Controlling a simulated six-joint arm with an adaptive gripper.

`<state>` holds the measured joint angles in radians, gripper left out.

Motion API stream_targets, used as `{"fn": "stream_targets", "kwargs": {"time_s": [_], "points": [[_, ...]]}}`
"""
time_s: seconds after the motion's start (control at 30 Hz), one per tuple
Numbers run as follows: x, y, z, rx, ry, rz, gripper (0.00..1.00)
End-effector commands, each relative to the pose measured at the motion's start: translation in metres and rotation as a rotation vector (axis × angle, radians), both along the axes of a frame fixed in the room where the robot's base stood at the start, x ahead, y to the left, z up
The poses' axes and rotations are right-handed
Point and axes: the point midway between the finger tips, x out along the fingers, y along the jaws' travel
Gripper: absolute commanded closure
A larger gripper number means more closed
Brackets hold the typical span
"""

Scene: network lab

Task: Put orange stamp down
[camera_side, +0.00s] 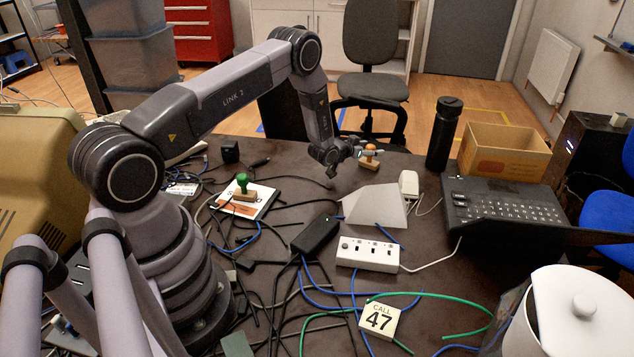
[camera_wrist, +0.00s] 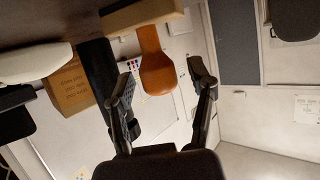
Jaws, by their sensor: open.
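The orange stamp (camera_side: 369,153) stands upright on the dark table near its far edge, its wooden base down. In the wrist view, which is upside down, its orange handle (camera_wrist: 156,77) hangs below the pale wooden base. My gripper (camera_side: 358,150) is just left of the stamp in the side view, reaching sideways at handle height. In the wrist view my gripper (camera_wrist: 165,78) is open, with one finger either side of the handle and gaps to both. I cannot tell how far the handle sits between the fingers.
A black bottle (camera_side: 444,134), a cardboard box (camera_side: 505,152) and a black keyboard unit (camera_side: 505,210) stand to the right. A grey wedge-shaped phone stand (camera_side: 374,206) is in front. A green stamp (camera_side: 243,184) is on a booklet at left. Cables cover much of the table.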

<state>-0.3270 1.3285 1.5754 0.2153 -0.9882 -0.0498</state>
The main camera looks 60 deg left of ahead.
Motion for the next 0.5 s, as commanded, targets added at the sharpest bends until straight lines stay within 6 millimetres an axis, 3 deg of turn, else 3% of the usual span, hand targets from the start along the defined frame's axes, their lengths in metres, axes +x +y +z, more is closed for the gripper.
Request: {"fn": "stream_targets", "kwargs": {"time_s": [0.27, 0.5], "points": [[-0.009, -0.001, 0.006, -0.001, 0.001, 0.0, 0.44], [-0.053, -0.007, 0.023, -0.001, 0.002, 0.001, 0.44]]}}
